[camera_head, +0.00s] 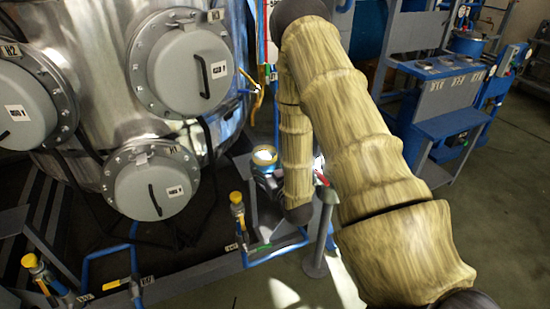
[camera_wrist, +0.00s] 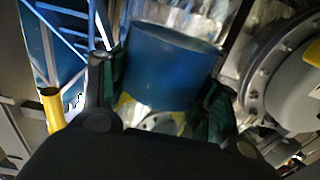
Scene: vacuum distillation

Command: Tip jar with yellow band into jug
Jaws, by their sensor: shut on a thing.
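My gripper (camera_wrist: 163,90) is shut on a blue cylindrical jar (camera_wrist: 170,62), with a dark green finger pad on each side of it. Some yellow shows at the jar's lower end in the wrist view, partly hidden by the gripper body. My arm hides most of the gripper there. I cannot make out the jug for certain in either view.
A large steel tank (camera_head: 100,60) with several round grey hatches fills the left. Blue pipes and yellow-topped fittings (camera_head: 237,198) stand in front of it. A grey post (camera_head: 320,235) is close to my arm. A blue workbench (camera_head: 452,122) stands at the right, with open floor before it.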

